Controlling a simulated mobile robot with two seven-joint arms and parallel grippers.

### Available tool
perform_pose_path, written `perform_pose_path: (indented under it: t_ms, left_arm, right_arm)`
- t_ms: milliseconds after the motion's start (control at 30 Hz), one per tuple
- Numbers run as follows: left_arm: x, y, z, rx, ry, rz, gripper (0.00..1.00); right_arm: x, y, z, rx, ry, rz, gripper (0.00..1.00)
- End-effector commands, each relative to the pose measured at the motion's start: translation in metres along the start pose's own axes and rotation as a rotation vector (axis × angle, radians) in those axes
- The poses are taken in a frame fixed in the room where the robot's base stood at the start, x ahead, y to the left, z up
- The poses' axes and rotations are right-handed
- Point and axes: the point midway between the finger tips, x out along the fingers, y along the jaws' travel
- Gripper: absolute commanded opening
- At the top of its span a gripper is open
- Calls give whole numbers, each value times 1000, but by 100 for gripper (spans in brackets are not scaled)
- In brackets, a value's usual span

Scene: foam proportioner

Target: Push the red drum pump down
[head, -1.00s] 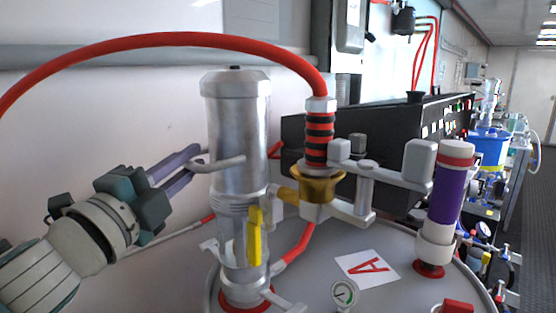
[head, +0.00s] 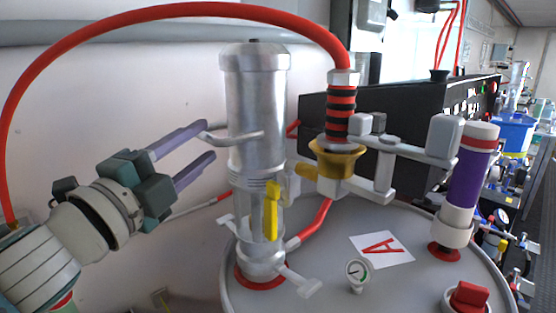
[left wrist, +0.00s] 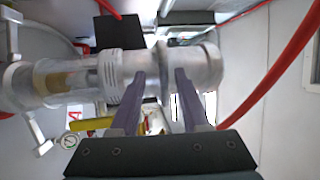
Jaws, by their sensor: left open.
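A tall silver pump cylinder (head: 257,95) stands upright on a grey drum (head: 330,275) labelled with a red letter A (head: 381,247). The pump has a red ring at its foot, a yellow lever (head: 272,212) and a grey bar handle (head: 240,137) across its middle. My left gripper (head: 206,143) is open and empty at the left of the cylinder, its upper fingertip close to the handle's left end. In the left wrist view the cylinder (left wrist: 195,65) lies across the picture beyond the gripper (left wrist: 160,76). I cannot tell whether they touch. My right gripper is not in view.
A red-and-black ribbed fitting (head: 341,108) with a red hose stands right of the pump. A purple cylinder (head: 467,180), a gauge (head: 358,273) and a red knob (head: 469,295) are also on the drum. A wall is close behind; a black cabinet (head: 400,125) stands behind.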

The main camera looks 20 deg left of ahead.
Motion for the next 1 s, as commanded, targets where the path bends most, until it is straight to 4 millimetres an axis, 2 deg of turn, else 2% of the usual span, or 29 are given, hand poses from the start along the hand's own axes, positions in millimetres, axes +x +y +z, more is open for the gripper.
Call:
perform_pose_path:
  t_ms: [33,200,400,567,1000]
  left_arm:
    - [-12,4,0,-1,-1,3,46]
    - [-45,5,0,-1,-1,4,46]
    - [-70,3,0,0,-2,3,46]
    - [-76,1,0,0,-2,2,46]
    - [-76,1,0,-1,-2,2,46]
  right_arm:
    - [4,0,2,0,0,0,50]
    - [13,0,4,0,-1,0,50]
    - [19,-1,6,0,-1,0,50]
    - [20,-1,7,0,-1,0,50]
    - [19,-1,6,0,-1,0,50]
